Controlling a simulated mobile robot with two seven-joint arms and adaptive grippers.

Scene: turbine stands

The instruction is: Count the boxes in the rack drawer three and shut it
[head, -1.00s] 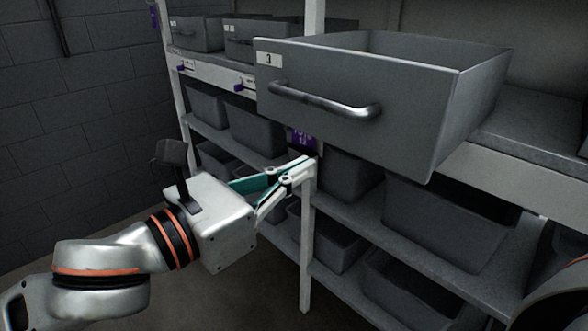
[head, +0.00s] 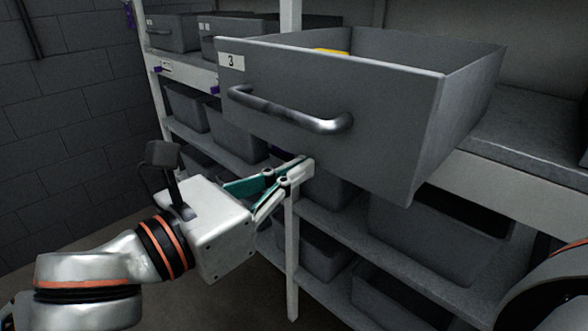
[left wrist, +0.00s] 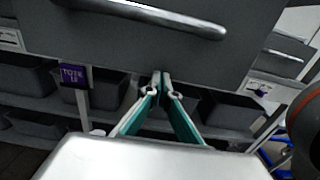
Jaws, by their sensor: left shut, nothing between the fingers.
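A grey drawer labelled 3 (head: 385,115) is pulled well out of the rack in the head view. Its metal bar handle (head: 290,112) runs across the front. A small yellow thing (head: 331,51) shows just over the drawer's front edge; the rest of the inside is hidden. My left gripper (head: 305,163) is shut and empty, just below the drawer's front and below the handle. In the left wrist view the closed fingertips (left wrist: 161,76) point at the lower part of the drawer front, with the handle (left wrist: 160,14) above them. My right gripper is not in view.
The rack's white post (head: 292,250) stands under the drawer. Grey bins (head: 440,220) fill the lower shelves, and smaller drawers (head: 172,32) sit at the back left. A purple tote sign (left wrist: 74,76) hangs left of the gripper. A bare shelf (head: 530,135) lies to the right.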

